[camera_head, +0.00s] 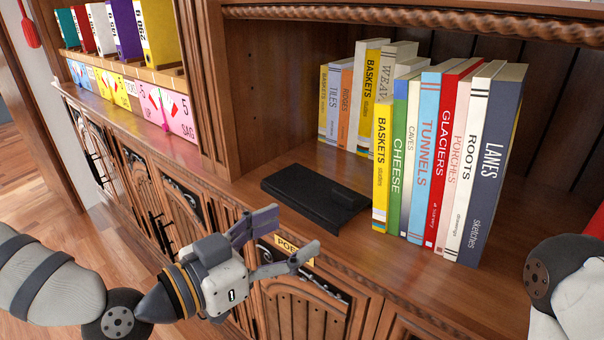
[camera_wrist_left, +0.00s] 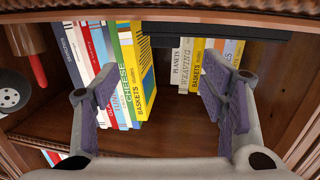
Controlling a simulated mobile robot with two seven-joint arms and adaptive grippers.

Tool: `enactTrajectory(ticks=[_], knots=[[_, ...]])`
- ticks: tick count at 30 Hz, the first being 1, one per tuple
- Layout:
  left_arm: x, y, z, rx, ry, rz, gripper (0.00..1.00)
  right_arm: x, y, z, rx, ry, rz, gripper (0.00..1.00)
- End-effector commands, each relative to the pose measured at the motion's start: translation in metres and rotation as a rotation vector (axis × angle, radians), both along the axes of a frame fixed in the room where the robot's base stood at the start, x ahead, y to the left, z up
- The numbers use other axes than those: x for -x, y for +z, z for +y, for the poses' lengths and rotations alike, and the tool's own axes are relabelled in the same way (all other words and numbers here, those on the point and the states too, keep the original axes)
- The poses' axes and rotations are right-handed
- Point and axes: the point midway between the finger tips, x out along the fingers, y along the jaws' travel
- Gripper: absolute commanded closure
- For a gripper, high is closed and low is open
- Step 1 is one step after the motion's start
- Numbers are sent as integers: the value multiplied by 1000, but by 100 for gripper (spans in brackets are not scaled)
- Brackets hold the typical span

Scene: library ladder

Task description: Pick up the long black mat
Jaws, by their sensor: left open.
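The long black mat (camera_head: 312,194) lies flat on the shelf board, left of the leaning row of books, with its near end by the shelf's front edge. A raised dark strip shows near its right end. In the left wrist view a dark band (camera_wrist_left: 220,31) beside the books appears to be the mat seen nearly edge-on. My left gripper (camera_head: 290,236) is open and empty in front of the shelf edge, on the near side of the mat. Its two spread fingers (camera_wrist_left: 160,95) frame the shelf interior in the wrist view. My right gripper is out of view.
Upright books (camera_head: 430,150) stand close to the mat's right side, with more books (camera_head: 345,100) behind. A wooden upright (camera_head: 208,95) bounds the bay on the left. Cabinet doors (camera_head: 300,300) lie below the shelf edge. Bare board lies left of the mat.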

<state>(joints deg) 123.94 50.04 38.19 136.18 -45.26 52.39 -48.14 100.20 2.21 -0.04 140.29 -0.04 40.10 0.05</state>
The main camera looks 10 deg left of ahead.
Motion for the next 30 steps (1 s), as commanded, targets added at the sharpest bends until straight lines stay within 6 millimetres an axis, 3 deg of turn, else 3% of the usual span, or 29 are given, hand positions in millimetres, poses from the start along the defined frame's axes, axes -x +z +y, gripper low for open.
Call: enactTrajectory(ticks=[3, 9, 19, 28, 29, 30], knots=[[-13, 8, -5, -3, 4, -43, 35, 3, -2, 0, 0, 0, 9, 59], [-46, 4, -34, -2, 5, -37, 35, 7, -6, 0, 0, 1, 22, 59], [-89, 0, -65, -1, 5, -34, 35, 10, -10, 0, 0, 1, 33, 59], [-98, 1, -73, 0, 7, -34, 35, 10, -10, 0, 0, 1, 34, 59], [-98, 1, -73, -1, 7, -34, 37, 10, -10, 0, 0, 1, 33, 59], [-98, 1, -73, -1, 7, -34, 46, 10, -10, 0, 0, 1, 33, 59]])
